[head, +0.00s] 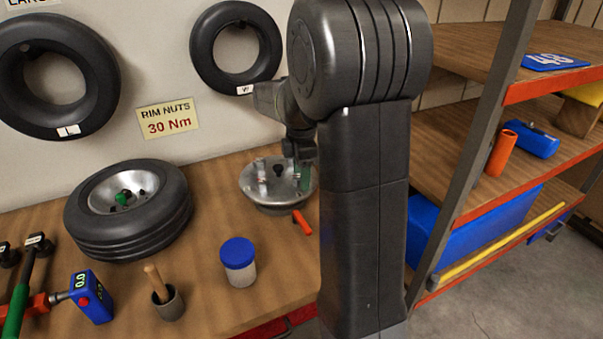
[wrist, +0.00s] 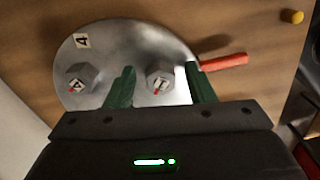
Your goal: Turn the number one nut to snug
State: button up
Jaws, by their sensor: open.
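A round silver rim plate (head: 262,201) lies on the wooden bench; it also shows in the wrist view (wrist: 120,48). A grey hex nut (wrist: 160,79) with a small white label and red mark sits on it; the label looks like a 1, but is blurred. A second labelled hex nut (wrist: 83,76) is to its left, and a tag reading 4 (wrist: 82,41) is at the plate's edge. My gripper (wrist: 160,68) is open, with one green finger on each side of the first nut. I cannot tell whether the fingers touch it. My arm partly hides the plate in the head view.
An orange-red rod (head: 303,222) lies beside the plate. A blue-lidded jar (head: 239,262), a brush in a cup (head: 168,302), a tyre (head: 128,228) and a blue gauge (head: 92,297) stand on the bench. Shelving (head: 480,150) rises at right. A sign (head: 168,118) reads RIM NUTS 30 Nm.

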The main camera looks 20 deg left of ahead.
jog(key=shift+s, duration=0.1)
jog(key=c, duration=1)
